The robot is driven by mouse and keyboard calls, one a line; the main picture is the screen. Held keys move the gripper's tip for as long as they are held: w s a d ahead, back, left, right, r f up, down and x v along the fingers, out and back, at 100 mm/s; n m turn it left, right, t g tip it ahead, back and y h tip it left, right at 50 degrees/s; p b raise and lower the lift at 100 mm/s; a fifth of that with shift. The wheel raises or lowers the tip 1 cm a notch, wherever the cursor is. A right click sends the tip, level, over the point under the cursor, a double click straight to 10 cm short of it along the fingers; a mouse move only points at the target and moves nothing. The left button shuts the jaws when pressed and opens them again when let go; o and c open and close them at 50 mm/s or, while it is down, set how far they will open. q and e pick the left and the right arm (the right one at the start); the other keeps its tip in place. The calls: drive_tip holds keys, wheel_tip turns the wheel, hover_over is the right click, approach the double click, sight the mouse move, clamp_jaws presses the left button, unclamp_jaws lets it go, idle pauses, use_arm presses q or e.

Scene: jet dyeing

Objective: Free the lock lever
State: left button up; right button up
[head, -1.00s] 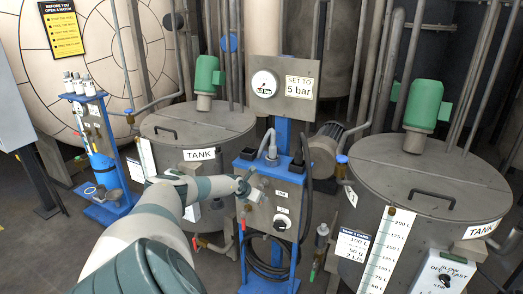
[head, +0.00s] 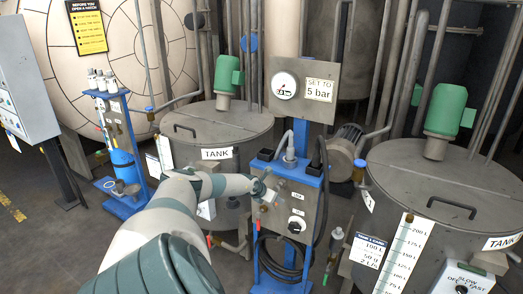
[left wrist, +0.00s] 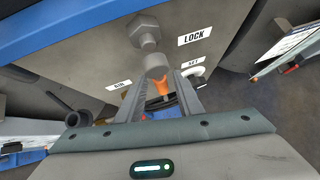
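My left gripper (head: 265,190) is at the upper left of the grey panel on the blue stand (head: 322,205). In the left wrist view, the fingers of the left gripper (left wrist: 158,82) point at that panel and stand apart. A grey bolt-like part with a round end (left wrist: 146,35) stands out from the panel just beyond the fingertips, left of the LOCK label (left wrist: 195,37). An orange piece (left wrist: 163,88) shows between the fingers; I cannot tell whether they touch it. The lever's full shape is hidden or unclear. My right gripper is not in view.
Tanks stand left (head: 232,135) and right (head: 400,165) of the panel. A pressure gauge (head: 285,85) is above it. Below its knob (head: 296,224), dark hose (head: 275,250) hangs coiled. A blue bottle stand (head: 125,130) is at left. Floor is clear at lower left.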

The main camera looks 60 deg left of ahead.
use_arm(q)
drive_tip(key=p+v, duration=0.8)
drive_tip(key=v, duration=0.8)
drive_tip(key=shift+s, duration=0.15)
idle(0.8)
drive_tip(key=shift+d+r, duration=0.1)
idle(0.6)
